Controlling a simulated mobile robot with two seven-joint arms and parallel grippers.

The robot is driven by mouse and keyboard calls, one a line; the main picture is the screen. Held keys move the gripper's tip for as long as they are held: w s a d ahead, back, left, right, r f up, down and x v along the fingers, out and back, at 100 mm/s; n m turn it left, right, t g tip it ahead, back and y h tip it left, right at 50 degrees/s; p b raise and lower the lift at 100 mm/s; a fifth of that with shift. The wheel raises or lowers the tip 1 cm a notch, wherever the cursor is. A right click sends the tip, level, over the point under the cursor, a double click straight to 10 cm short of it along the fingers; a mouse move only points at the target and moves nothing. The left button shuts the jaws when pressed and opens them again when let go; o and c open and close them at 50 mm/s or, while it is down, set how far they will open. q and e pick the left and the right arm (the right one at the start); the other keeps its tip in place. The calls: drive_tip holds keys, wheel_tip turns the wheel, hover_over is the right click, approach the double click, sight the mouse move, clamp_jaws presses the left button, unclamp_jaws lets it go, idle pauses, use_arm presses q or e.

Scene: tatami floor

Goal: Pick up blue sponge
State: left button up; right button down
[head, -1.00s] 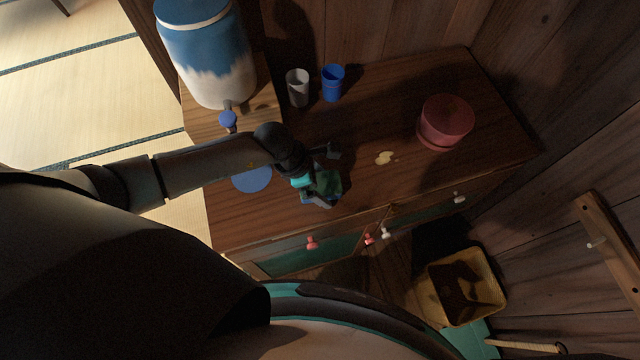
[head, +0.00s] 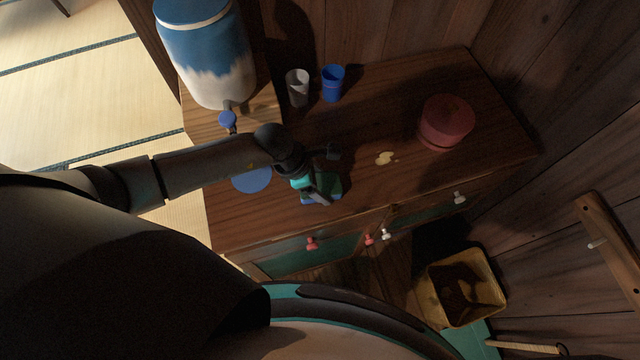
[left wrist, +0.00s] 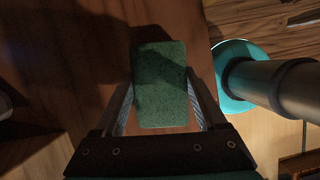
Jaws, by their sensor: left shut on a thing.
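The sponge (head: 330,184) has a green top and a blue lower edge in the head view. It is at the front left part of the wooden cabinet top (head: 370,185). My left gripper (head: 325,176) is shut on it, with a finger at each side. In the left wrist view the sponge's green face (left wrist: 160,90) fills the space between the two fingers of the gripper (left wrist: 160,108). Whether the sponge touches the cabinet top or is just above it, I cannot tell. My right gripper is not in view.
A blue disc (head: 252,180) lies left of the sponge, under my arm. A grey cup (head: 297,88), a blue cup (head: 333,83) and a red round container (head: 446,122) stand farther back. A yellow spill (head: 385,158) lies between. A large blue-and-white jar (head: 207,50) stands at the back left.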

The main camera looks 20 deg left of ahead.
sight(321, 184)
use_arm(q)
drive_tip(key=c, duration=0.4)
drive_tip(key=shift+o, duration=0.2)
drive_tip(key=shift+r, duration=0.1)
drive_tip(key=shift+r, duration=0.15)
wheel_tip(321, 184, up, 20)
drive_tip(key=p, duration=0.3)
